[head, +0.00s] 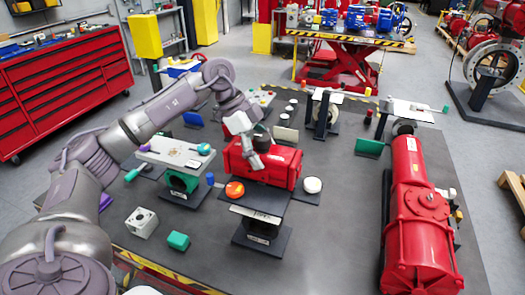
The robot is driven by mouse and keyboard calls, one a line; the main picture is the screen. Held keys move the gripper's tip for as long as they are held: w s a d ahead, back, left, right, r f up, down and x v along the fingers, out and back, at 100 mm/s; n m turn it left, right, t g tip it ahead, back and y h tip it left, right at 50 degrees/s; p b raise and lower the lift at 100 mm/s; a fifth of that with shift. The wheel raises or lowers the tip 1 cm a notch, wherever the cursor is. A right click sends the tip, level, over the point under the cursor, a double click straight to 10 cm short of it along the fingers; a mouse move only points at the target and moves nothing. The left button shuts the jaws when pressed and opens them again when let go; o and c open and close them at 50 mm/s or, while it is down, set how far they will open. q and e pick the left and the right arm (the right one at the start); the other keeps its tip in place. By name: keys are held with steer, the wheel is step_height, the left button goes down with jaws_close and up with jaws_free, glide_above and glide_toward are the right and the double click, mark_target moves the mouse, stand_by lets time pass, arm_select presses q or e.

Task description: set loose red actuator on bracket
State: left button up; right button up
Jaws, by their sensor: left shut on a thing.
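The red actuator (277,172) is a boxy red body with a dark round top, in the middle of the head view. My left gripper (256,160) reaches down onto its left part and is shut on it. The fingertips are partly hidden against the red body. The bracket (262,224), a dark stand with a light plate edge and a label, is directly below and in front of the actuator. I cannot tell whether the actuator touches the bracket or hangs just above it. An orange-red disc (235,189) shows at the actuator's front left. My right gripper is not in view.
A large red cylinder actuator (418,215) lies along the right. A green-based stand with a plate (178,153) is left of the bracket. A white block (142,222) and a green block (178,241) lie front left. The dark table is clear right of the bracket.

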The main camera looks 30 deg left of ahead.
arm_select(q)
steer(key=shift+r, duration=0.25)
stand_by(0.5)
steer(key=shift+p, duration=0.9)
stand_by(0.5)
steer(key=shift+f+b, duration=0.55)
steer(key=shift+f, duration=0.65)
stand_by(0.3)
steer(key=o, duration=1.8)
steer(key=shift+s+d, duration=0.1)
steer(key=shift+c, duration=0.2)
steer(key=shift+s, duration=0.1)
